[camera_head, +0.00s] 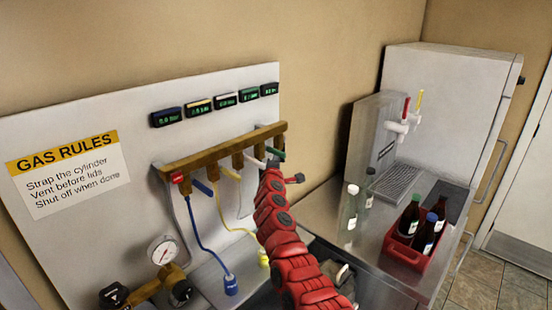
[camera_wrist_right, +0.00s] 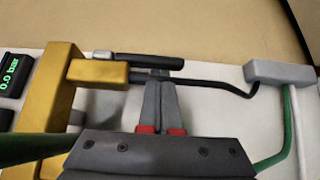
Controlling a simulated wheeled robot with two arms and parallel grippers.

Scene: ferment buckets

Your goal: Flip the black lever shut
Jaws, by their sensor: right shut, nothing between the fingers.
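The black lever (camera_wrist_right: 146,61) shows in the wrist view as a dark bar lying roughly level, running right from a silver pivot on a brass valve (camera_wrist_right: 97,72). My right gripper (camera_wrist_right: 159,78) has its two grey fingers together, with nothing between them. The fingertips are just below the lever in the picture, overlapping the black hose; I cannot tell whether they touch. In the head view my red right arm reaches up to the right end of the brass manifold (camera_head: 220,152). It hides the fingers, and the black lever is not clear there. My left gripper is not in view.
A green lever (camera_wrist_right: 32,148) and a grey bracket (camera_wrist_right: 280,72) flank the fingers. Blue (camera_head: 202,187) and yellow (camera_head: 231,174) levers sit along the manifold. A red crate of bottles (camera_head: 404,252) stands on the steel counter at right.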

